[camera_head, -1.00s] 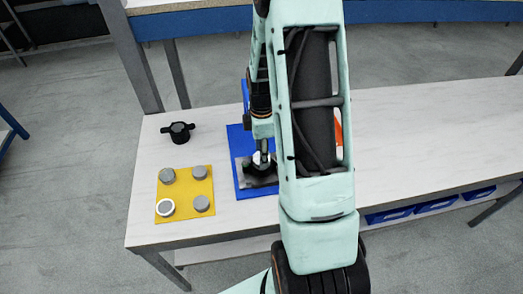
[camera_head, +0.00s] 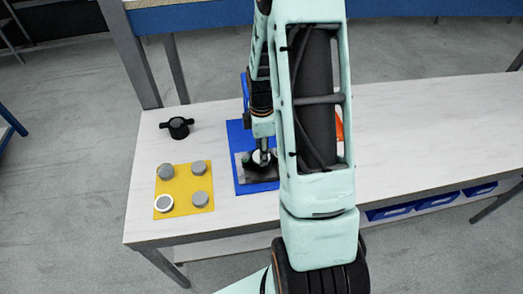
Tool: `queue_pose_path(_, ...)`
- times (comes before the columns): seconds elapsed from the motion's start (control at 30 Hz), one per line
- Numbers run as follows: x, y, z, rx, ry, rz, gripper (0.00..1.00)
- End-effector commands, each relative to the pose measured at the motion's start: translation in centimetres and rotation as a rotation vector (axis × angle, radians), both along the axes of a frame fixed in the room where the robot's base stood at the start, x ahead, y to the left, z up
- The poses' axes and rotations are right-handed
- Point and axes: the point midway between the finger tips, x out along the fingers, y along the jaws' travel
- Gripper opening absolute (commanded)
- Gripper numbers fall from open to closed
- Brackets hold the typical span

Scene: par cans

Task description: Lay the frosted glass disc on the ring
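My gripper (camera_head: 264,154) points down over a dark grey plate (camera_head: 248,175) on a blue mat (camera_head: 238,133). A small pale round thing (camera_head: 257,157) shows right at the fingertips, above or on the plate. It may be the frosted glass disc, but I cannot tell whether the fingers hold it or only stand beside it. The fingers are too small and dark to tell open from shut. A ring under it cannot be made out. My arm hides the right part of the blue mat.
An orange thing (camera_head: 339,125) is mostly behind my arm. The table's right side (camera_head: 430,130) is clear.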

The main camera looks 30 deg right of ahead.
Motion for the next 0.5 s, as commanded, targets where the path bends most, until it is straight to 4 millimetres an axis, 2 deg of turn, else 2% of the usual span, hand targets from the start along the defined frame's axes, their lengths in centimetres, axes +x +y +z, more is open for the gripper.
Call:
queue_pose_path(0.33,0.00,0.00,-0.15,0.000,0.000,0.000,0.29)
queue_pose_path(0.37,-0.01,0.00,-0.15,0.000,0.000,0.000,0.44)
queue_pose_path(0.5,-0.01,0.00,-0.16,0.000,0.000,0.000,0.59)
